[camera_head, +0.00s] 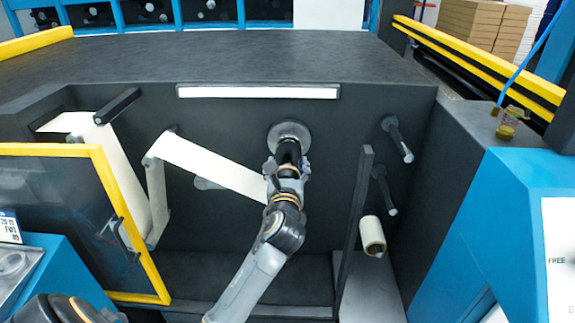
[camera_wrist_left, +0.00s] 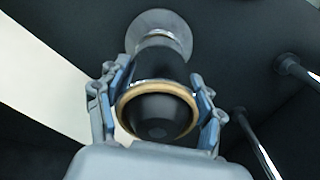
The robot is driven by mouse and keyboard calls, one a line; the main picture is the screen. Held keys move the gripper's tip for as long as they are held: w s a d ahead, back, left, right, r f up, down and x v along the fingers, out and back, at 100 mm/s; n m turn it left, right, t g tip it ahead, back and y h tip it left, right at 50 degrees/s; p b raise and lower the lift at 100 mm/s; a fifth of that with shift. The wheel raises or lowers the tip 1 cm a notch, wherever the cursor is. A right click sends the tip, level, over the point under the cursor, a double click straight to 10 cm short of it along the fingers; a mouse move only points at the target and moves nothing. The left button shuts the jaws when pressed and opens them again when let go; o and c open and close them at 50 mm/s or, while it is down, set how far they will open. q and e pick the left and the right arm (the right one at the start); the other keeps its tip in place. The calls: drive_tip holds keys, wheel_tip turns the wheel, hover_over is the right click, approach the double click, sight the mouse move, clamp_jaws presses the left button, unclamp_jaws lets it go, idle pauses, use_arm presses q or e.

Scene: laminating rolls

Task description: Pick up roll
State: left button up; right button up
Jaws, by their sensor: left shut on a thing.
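My left gripper (camera_head: 286,170) reaches into the machine's dark recess and is shut on a dark roll with a tan rim. In the left wrist view the fingers of the left gripper (camera_wrist_left: 157,110) press on both sides of this roll (camera_wrist_left: 158,88), whose tan-ringed end faces the camera. Behind it is a round grey flange (camera_head: 290,134) on the back wall; the roll is in line with it. My right gripper is not in view.
A white web (camera_head: 210,165) runs from the left rollers toward the gripper. Bare pegs (camera_head: 398,140) stick out at the right, beside a dark upright bar (camera_head: 354,220). A yellow-framed door (camera_head: 155,275) stands open at the left.

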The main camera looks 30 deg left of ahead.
use_arm(q)
drive_tip(key=b+v, duration=0.3)
drive_tip(key=v, duration=1.4)
drive_tip(key=shift+w, duration=0.1)
